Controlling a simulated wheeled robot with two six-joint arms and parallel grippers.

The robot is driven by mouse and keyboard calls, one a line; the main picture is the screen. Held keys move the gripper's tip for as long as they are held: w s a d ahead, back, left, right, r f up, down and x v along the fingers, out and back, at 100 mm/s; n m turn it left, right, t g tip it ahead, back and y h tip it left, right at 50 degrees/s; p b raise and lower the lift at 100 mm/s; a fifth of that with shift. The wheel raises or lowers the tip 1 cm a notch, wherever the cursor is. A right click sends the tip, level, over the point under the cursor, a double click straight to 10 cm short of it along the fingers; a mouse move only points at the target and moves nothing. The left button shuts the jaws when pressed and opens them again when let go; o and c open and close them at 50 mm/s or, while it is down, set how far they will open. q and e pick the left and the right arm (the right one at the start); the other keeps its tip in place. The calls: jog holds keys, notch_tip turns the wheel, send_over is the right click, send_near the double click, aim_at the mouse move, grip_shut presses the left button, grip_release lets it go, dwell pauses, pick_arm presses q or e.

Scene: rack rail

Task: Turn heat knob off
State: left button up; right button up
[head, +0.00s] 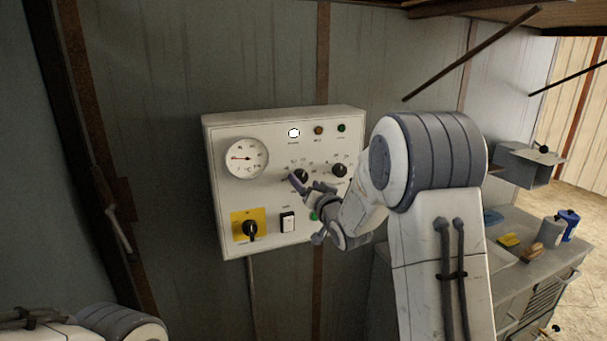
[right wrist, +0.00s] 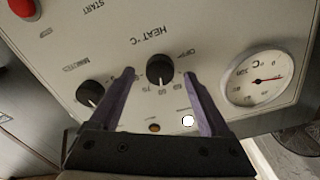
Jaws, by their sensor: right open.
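The black heat knob (head: 302,176) sits on the white control panel (head: 267,205), mid-face. In the right wrist view, which is upside down, the heat knob (right wrist: 160,70) lies under the "HEAT °C" label, its pale pointer mark towards the printed numbers. My right gripper (head: 304,187) is at the panel front by this knob. In the wrist view the right gripper's (right wrist: 159,74) two purple fingers are apart, one each side of the knob, with gaps visible. Whether the fingertips touch the panel cannot be told. My left arm shows at the lower left; its gripper is out of view.
A second black knob (head: 340,170), marked minutes, is to the right. The dial gauge (head: 246,158), yellow-plated switch (head: 250,228), rocker switch (head: 287,222) and small lamps share the panel. A grey workbench (head: 530,249) with small items stands at right.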

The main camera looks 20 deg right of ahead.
jog(key=shift+w, duration=1)
jog(key=shift+c, duration=0.2)
grip_shut()
jog(key=shift+f+n+b, duration=0.15)
jog(key=shift+n+b, duration=0.15)
jog(key=shift+b, duration=0.2)
jog(key=n+b, duration=1.2)
jog(key=b, duration=0.3)
jog(key=shift+b, duration=0.4)
jog(key=n+b, duration=0.4)
jog(key=n, duration=0.1)
jog(key=n+b, duration=0.2)
jog(key=n, duration=0.3)
jog(key=shift+r, duration=0.2)
jog(key=shift+n+b, duration=0.3)
